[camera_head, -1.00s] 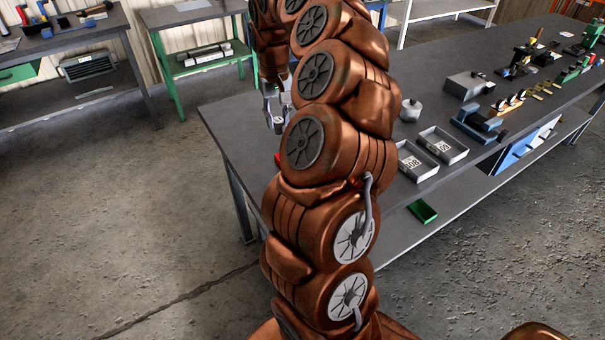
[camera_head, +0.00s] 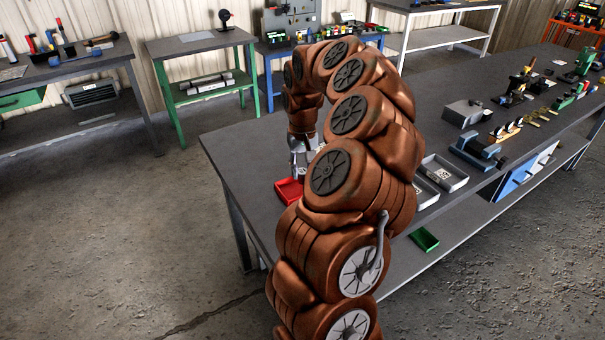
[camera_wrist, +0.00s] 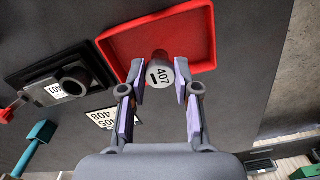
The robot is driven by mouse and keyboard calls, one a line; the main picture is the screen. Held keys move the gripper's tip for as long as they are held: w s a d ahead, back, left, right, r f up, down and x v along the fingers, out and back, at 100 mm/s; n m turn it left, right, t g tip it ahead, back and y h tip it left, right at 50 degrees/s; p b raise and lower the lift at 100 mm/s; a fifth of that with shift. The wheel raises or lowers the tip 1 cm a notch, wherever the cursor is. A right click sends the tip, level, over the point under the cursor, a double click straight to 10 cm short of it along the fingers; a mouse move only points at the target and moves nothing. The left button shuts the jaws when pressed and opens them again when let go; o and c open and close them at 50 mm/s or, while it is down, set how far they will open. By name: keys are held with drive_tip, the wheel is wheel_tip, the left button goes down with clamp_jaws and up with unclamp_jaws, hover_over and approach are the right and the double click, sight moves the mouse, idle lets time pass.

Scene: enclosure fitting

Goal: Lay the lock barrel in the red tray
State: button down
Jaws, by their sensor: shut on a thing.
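The lock barrel (camera_wrist: 160,74) is a short cylinder with a pale end face marked 407 and a dark slot. In the wrist view it sits between the fingertips of my gripper (camera_wrist: 161,88), which is shut on it. The red tray (camera_wrist: 118,42) is a shallow rectangle with raised walls, just beyond the fingertips. The barrel overlaps the tray's near part in this view; its height above the tray floor is unclear. In the head view my gripper (camera_head: 300,168) is at the red tray (camera_head: 285,192), partly hidden by my arm, and the barrel cannot be made out.
In the head view grey bins (camera_head: 446,174) lie right of my arm. The table's left part is clear.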

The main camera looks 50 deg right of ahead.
sight(302, 172)
drive_tip(key=shift+f, duration=1.25)
drive_tip(key=shift+f, duration=0.2)
drive_tip(key=c, duration=0.8)
unclamp_jaws()
drive_tip(key=shift+c, duration=0.2)
drive_tip(key=shift+r, duration=0.1)
wheel_tip(302, 172, up, 12)
drive_tip(key=shift+w+f+b, duration=0.1)
drive_tip(key=shift+f+b, duration=0.15)
drive_tip(key=shift+b, duration=0.95)
drive_tip(key=shift+r, duration=0.35)
drive_tip(key=shift+a, duration=0.1)
